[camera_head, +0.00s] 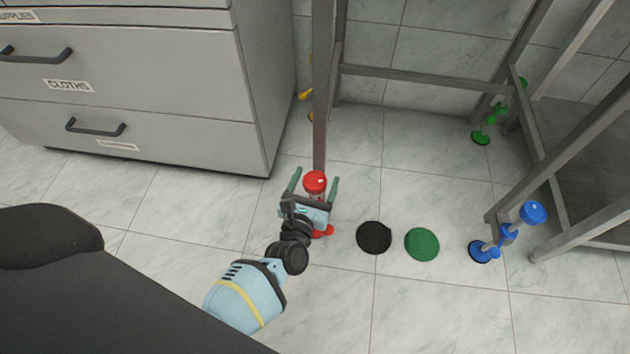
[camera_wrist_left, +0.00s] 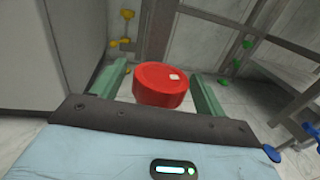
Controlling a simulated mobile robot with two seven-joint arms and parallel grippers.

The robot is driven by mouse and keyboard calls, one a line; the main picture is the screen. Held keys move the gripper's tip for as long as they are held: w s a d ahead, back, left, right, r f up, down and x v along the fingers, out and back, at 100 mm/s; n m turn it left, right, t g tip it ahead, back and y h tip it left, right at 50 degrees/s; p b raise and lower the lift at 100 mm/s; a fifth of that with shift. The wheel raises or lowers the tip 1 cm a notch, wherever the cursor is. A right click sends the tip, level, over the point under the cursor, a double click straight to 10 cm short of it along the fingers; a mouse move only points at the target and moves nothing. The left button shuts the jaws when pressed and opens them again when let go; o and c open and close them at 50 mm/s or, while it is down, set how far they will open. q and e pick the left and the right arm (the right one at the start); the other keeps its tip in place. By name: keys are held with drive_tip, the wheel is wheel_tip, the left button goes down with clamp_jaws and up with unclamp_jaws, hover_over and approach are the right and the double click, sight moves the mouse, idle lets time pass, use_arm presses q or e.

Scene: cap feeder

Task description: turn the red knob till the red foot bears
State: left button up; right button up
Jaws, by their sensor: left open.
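The red knob (camera_head: 315,181) is a round cap with a small white mark on top, at the lower end of the near-left frame leg. My left gripper (camera_head: 316,177) is open, with one green finger on each side of the knob. In the left wrist view the knob (camera_wrist_left: 160,86) sits between the spread fingers (camera_wrist_left: 158,74), with a gap visible at the right finger. The red foot (camera_head: 322,231) shows partly below the gripper; the rest is hidden. I cannot tell whether it touches the floor. My right gripper is not in view.
A black disc (camera_head: 374,238) and a green disc (camera_head: 422,244) lie on the tiled floor to the right. The blue knob (camera_head: 533,212), green foot (camera_head: 481,138) and yellow parts (camera_head: 305,95) mark other legs. A grey drawer cabinet (camera_head: 150,90) stands at left.

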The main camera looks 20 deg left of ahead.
use_arm(q)
drive_tip(key=c, duration=1)
drive_tip(key=shift+o, duration=0.2)
drive_tip(key=shift+a, duration=0.1)
